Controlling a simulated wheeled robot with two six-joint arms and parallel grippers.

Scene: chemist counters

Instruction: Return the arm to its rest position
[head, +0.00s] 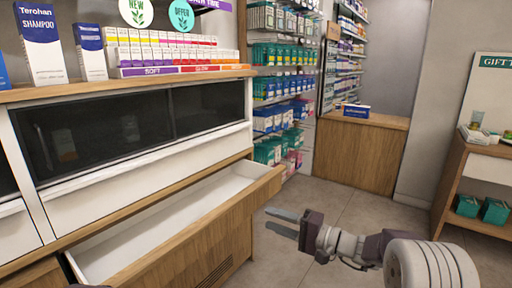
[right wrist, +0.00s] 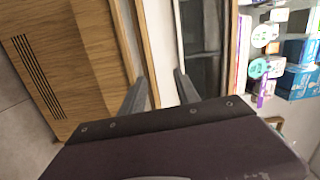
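My right gripper (head: 276,221) reaches in from the lower right in the head view. Its two grey fingers are apart with nothing between them. It is beside the right end of the open drawer's wooden front (head: 215,240), over the floor, with a visible gap to the drawer. In the right wrist view the gripper (right wrist: 160,85) also shows spread, empty fingers, with the drawer front and its slotted vent behind them. The drawer's white inside (head: 170,220) looks empty where it shows.
A wooden counter (head: 130,88) with shampoo boxes (head: 40,40) stands above the drawer. Stocked shelves (head: 280,90) and a wooden counter (head: 360,155) with a blue box (head: 356,110) are behind. A display stand (head: 485,165) is at right. Floor (head: 335,195) between is clear.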

